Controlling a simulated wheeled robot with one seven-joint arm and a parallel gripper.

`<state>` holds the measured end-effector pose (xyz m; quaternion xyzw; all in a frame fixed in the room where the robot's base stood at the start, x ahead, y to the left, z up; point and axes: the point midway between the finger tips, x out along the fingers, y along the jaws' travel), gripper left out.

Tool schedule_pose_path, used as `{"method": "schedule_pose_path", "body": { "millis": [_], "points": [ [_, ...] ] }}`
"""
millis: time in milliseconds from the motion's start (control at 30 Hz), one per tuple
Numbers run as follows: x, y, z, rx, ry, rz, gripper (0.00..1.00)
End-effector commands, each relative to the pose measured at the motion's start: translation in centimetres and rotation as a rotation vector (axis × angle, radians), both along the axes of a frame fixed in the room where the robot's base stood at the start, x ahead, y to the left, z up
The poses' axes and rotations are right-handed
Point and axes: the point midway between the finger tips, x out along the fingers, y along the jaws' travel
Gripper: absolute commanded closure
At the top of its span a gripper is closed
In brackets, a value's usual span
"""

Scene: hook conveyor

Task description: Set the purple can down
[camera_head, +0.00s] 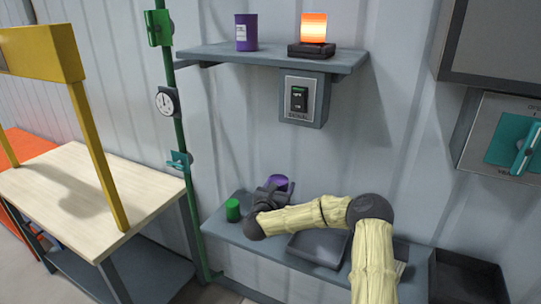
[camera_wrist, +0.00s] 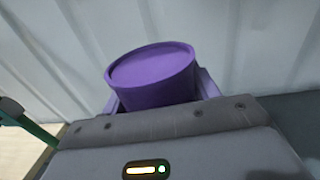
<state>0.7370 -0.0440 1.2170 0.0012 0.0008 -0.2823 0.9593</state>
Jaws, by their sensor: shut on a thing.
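A purple can (camera_head: 278,181) is at the lower shelf (camera_head: 222,226), near the wall, with its lower part hidden behind my gripper (camera_head: 270,190). In the wrist view the can (camera_wrist: 152,72) stands between my two fingers, its round top showing, and the gripper is shut on it. I cannot tell whether its base touches the shelf.
A green can (camera_head: 233,210) stands just left of my gripper. A dark tray (camera_head: 318,248) lies on the lower shelf under my arm. A lit orange lamp (camera_head: 314,29) stands on the upper shelf. A green pole (camera_head: 176,110) and a wooden table (camera_head: 75,185) are at left.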

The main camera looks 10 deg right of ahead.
Motion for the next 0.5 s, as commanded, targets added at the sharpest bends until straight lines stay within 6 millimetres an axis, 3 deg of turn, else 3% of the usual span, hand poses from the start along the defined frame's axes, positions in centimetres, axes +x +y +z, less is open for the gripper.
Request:
{"method": "schedule_pose_path", "body": {
  "millis": [33, 200, 367, 500],
  "points": [
    [-0.8, -0.5, -2.7, 0.002, 0.009, 0.036, 0.74],
    [-3.8, -0.7, -9.8, 0.006, 0.009, 0.171, 0.74],
    [-7.9, 0.1, -15.7, 0.007, 0.008, 0.301, 0.74],
    [-12.3, 1.2, -20.0, 0.009, 0.006, 0.408, 0.74]
  ]
}}
